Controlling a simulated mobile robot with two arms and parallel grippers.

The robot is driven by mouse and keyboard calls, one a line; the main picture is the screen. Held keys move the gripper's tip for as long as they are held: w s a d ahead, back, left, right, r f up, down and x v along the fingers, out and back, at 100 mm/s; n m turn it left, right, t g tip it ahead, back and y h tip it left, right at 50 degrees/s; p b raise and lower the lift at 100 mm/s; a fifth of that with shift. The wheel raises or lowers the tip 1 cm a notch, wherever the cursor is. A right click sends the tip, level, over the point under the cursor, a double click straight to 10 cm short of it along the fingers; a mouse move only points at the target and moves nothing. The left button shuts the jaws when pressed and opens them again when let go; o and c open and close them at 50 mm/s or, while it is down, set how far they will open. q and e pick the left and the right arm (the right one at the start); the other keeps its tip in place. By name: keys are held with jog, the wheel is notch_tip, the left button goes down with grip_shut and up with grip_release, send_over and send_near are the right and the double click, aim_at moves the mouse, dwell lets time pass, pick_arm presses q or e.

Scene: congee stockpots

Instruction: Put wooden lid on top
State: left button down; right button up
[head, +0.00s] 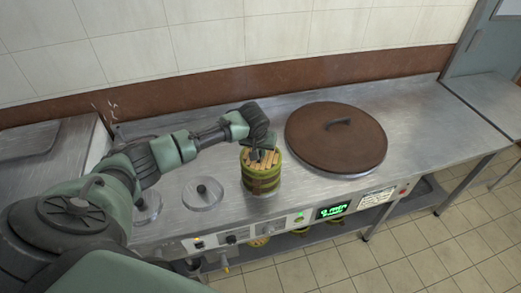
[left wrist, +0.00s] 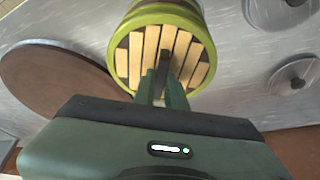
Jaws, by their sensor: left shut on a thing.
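A round wooden lid of pale slats (head: 270,160) is at the mouth of a green and brown banded bucket (head: 262,184) on the steel counter. In the left wrist view the slatted lid (left wrist: 135,62) sits within the bucket's green rim (left wrist: 208,70). I cannot tell whether it rests fully or is held slightly above. My left gripper (head: 257,154) is over the lid, its fingers (left wrist: 163,85) shut at the lid's middle, hiding the grip itself. My right gripper is not in view.
A large brown round lid with a dark handle (head: 352,144) lies on the counter just right of the bucket. Clear round covers with black knobs (head: 203,194) are to the left. The counter's right end (head: 430,120) is free. Control panel (head: 300,222) runs along the front.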

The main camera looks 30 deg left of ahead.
aim_at(258, 164)
pick_arm(q)
jog(key=shift+f, duration=0.15)
jog(key=shift+f, duration=0.5)
jog(key=c, duration=1.7)
grip_release()
jog(key=shift+c, duration=0.2)
jog(key=shift+r, duration=0.1)
jog(key=p+v, duration=0.5)
jog(key=p, duration=0.2)
jog(key=shift+s+r, duration=0.1)
jog(key=shift+r, duration=0.3)
jog(key=shift+p+v, duration=1.15)
jog(key=shift+v, duration=1.4)
